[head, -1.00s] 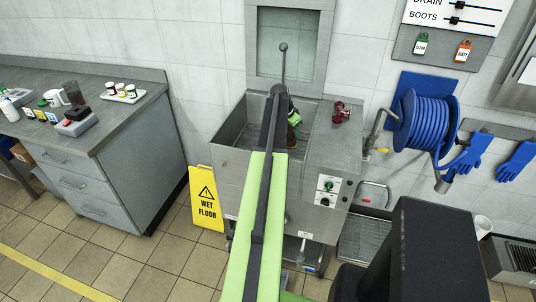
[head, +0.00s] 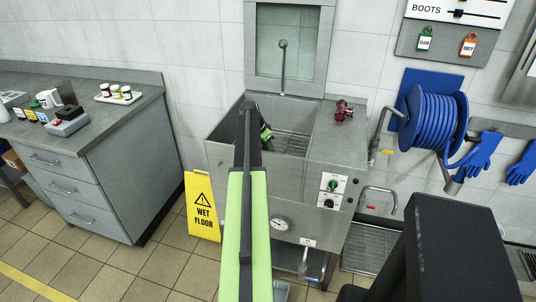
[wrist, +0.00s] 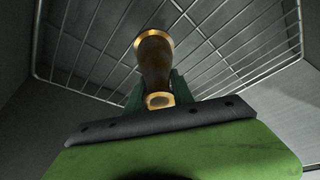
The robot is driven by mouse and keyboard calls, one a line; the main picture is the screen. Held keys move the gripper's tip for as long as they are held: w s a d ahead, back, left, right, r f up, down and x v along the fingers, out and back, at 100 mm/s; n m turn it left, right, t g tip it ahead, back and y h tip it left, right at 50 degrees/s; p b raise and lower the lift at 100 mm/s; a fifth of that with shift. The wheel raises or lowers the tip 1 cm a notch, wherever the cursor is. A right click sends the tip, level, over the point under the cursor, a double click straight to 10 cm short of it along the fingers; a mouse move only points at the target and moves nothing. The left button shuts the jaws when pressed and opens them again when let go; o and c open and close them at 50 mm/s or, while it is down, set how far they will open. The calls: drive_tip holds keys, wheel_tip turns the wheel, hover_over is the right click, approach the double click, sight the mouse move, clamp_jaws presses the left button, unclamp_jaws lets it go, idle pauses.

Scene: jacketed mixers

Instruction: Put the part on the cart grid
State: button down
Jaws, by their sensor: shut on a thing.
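The part (wrist: 155,62) is a dark brown, waisted piece with brass-coloured ends. In the wrist view it stands between the dark green fingers of my gripper (wrist: 155,88), which is shut on it. A wire grid (wrist: 88,50) lies beyond and around it in the wrist view; I cannot tell whether the part touches it. In the head view my gripper (head: 266,136) is over the open steel basin (head: 222,148), partly behind my arm. The wire grid (head: 292,143) shows inside the basin. The part is hidden by my arm there.
A dark red fitting (head: 344,110) sits on the steel top right of the basin. A spout (head: 283,62) rises behind it. A yellow wet-floor sign (head: 202,207) stands at the front left. A blue hose reel (head: 434,122) hangs at right.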

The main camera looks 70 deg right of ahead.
drive_tip(key=shift+f, duration=0.25)
drive_tip(key=c, duration=1.1)
unclamp_jaws()
drive_tip(key=shift+r, duration=0.1)
drive_tip(key=p+v, duration=1.1)
drive_tip(key=v, duration=0.1)
drive_tip(key=shift+r+p, duration=0.2)
drive_tip(key=shift+p, duration=0.1)
drive_tip(key=shift+s, duration=0.1)
